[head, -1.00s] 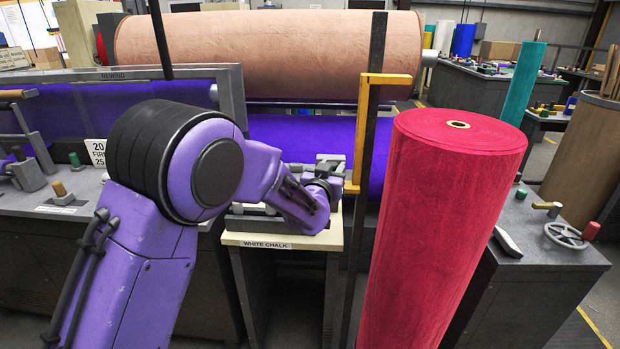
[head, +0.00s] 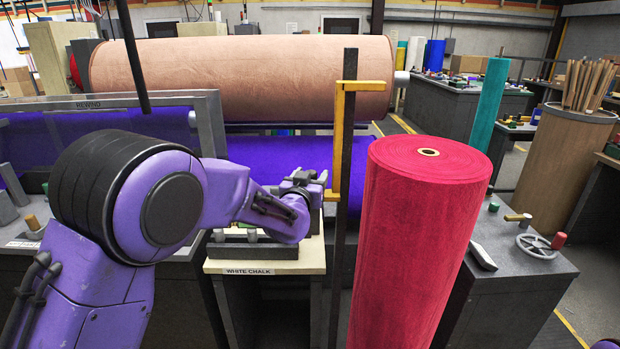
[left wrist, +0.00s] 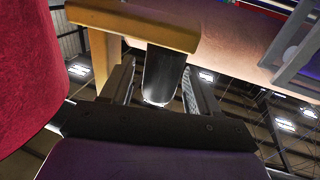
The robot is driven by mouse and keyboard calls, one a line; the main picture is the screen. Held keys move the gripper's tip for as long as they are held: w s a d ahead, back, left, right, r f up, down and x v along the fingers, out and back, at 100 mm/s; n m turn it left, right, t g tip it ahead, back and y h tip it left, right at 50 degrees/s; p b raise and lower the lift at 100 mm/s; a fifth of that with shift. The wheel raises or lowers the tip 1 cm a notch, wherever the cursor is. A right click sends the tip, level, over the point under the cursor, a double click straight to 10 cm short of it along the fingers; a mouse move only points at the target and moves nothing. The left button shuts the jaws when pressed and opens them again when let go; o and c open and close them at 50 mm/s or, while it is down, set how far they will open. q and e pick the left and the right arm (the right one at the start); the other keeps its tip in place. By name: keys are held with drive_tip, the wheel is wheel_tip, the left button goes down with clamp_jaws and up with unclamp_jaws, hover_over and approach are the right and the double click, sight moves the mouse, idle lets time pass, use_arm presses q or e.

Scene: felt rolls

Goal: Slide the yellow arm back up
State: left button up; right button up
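The yellow arm (head: 343,135) is a bracket on a dark upright post (head: 350,64). Its top bar points right and its short foot is at the lower end. My left gripper (head: 318,183) is at that foot, just left of the post. In the left wrist view, the yellow arm (left wrist: 140,27) crosses above, and its dark rounded handle (left wrist: 164,75) lies between the fingers of my left gripper (left wrist: 158,72). My right gripper is not in view.
A tall red felt roll (head: 415,240) stands close right of the post. A large tan roll (head: 240,78) lies behind, with purple felt (head: 280,155) below it. A small stand labelled white chalk (head: 250,265) is under my left gripper.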

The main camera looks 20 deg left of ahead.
use_arm(q)
drive_tip(key=shift+s+f, duration=0.1)
drive_tip(key=shift+s, duration=0.15)
drive_tip(key=s+d+b, duration=0.1)
drive_tip(key=s+b, duration=0.2)
drive_tip(key=s, duration=0.7)
